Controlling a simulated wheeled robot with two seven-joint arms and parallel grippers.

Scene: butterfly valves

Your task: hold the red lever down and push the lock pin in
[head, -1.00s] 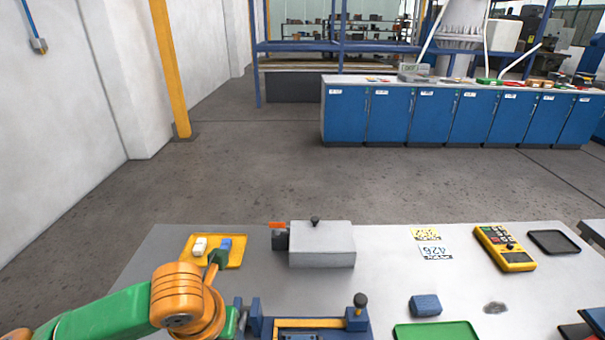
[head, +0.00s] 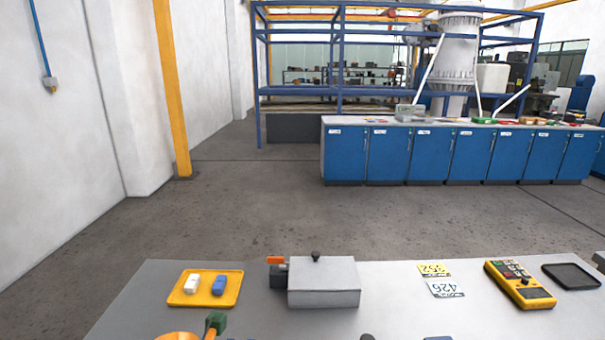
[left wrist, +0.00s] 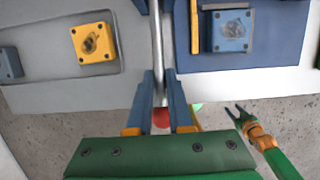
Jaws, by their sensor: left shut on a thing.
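In the left wrist view my left gripper (left wrist: 162,108) is shut around the silver rod of the lever (left wrist: 157,45). The lever's red knob (left wrist: 161,119) shows between the two blue-grey fingers. My right gripper (left wrist: 238,113) shows at the right of that view, apart from the lever, with its dark fingers spread and nothing visible between them. I cannot make out the lock pin for sure; a dark rounded top (head: 367,337) just shows at the bottom edge of the head view. The valve fixture is otherwise below the head view.
A grey box with a black knob (head: 323,285) and a yellow tray (head: 232,291) with a white and a blue block stand on the table. A yellow meter (head: 520,285), a black tray (head: 570,277) and number cards (head: 445,288) lie to the right. The wrist view shows a yellow block (left wrist: 80,45) and a blue block (left wrist: 217,42).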

